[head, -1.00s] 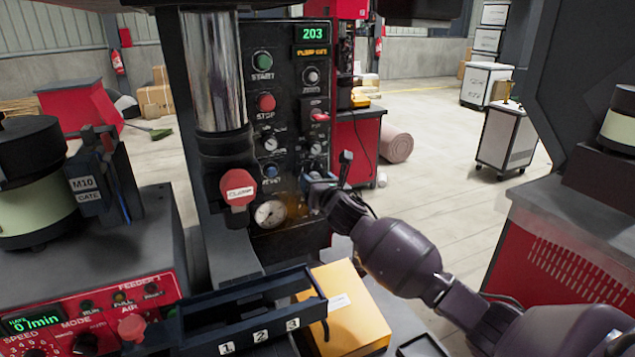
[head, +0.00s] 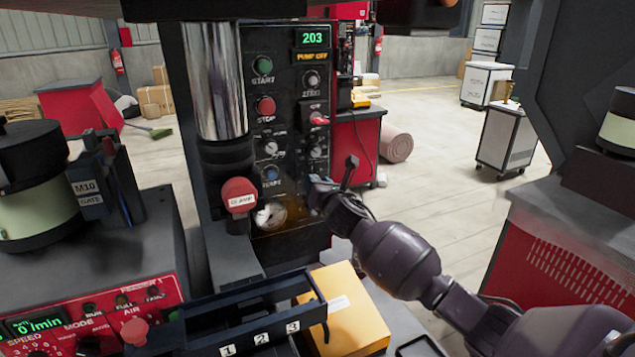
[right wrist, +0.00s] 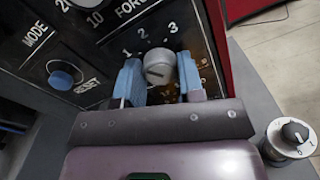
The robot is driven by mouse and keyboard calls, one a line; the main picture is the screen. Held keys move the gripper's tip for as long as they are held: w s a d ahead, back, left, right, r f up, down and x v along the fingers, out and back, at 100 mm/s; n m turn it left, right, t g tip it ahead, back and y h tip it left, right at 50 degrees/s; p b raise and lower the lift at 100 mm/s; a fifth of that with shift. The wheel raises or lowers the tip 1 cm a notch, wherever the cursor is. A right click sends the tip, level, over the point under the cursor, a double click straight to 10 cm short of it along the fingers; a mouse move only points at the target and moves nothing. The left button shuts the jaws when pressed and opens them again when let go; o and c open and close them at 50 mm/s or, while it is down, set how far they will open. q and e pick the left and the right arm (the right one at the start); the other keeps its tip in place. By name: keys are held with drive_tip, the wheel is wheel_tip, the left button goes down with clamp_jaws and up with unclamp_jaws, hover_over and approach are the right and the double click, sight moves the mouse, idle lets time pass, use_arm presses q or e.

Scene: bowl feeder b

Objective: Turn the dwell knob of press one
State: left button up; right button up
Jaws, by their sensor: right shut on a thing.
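Press one's black control panel (head: 285,70) shows a green 203 and an orange pump line. In the right wrist view a grey round knob (right wrist: 158,66) with a pale pointer line sits on the panel under the marks 1, 2 and 3. Its name label is not readable there. My right gripper (right wrist: 160,80) has its blue fingers on both sides of this knob, closed on it. In the head view the right gripper (head: 318,192) is at the panel's lower right and hides the knob. My left gripper is not in view.
A blue reset button (right wrist: 63,78) lies left of the knob. Below are a numbered rack (head: 240,315) and a yellow box (head: 350,320). A grey rotary switch (right wrist: 288,138) stands to the right.

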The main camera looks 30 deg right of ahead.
use_arm(q)
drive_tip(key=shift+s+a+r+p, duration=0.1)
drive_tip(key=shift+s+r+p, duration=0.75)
drive_tip(key=shift+p, duration=0.95)
use_arm(e)
drive_tip(key=shift+d+f+m+y, duration=0.1)
drive_tip(key=shift+m+y, duration=0.05)
drive_tip(key=shift+m, duration=3.7)
drive_tip(key=shift+f+m+y, duration=0.1)
drive_tip(key=shift+m+y, duration=0.05)
drive_tip(key=shift+m, duration=3.7)
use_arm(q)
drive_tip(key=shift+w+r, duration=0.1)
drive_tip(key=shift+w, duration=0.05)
use_arm(e)
drive_tip(key=o, duration=0.9)
drive_tip(key=shift+r, duration=0.1)
drive_tip(key=shift+s, duration=0.1)
use_arm(q)
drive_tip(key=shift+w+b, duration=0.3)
drive_tip(key=shift+b, duration=0.25)
use_arm(e)
drive_tip(key=s, duration=1)
drive_tip(key=shift+s+a+r, duration=0.2)
drive_tip(key=shift+s+a, duration=0.15)
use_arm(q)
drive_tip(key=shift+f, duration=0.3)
